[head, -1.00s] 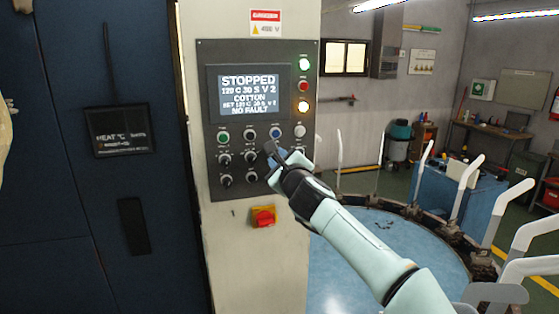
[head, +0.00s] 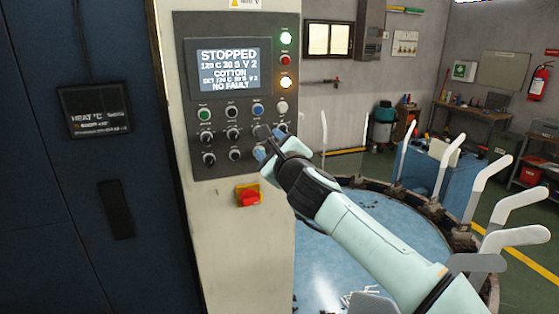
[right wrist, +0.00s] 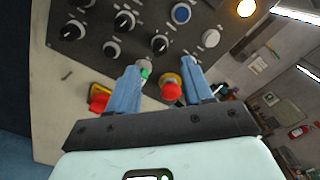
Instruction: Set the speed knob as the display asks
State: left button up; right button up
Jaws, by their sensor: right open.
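The control panel (head: 181,95) carries a lit display (head: 228,70) reading STOPPED, 120 C 30 S V 2, COTTON, a small blurred SET line, and NO FAULT. Below it are rows of black knobs with white pointers, such as one at lower left (head: 209,158). Their labels are too small to read, so I cannot tell which is speed. My right gripper (head: 266,143) is open in front of the right-hand knobs and hides some.
A red and yellow switch (head: 247,196) sits below the panel. Push buttons, including a blue one (head: 257,110), line the row above the knobs, and lamps (head: 286,82) run up the right edge. A blue round table (head: 330,250) with white upright forms stands at right.

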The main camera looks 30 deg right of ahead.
jog(key=v, duration=0.6)
dwell(0.3)
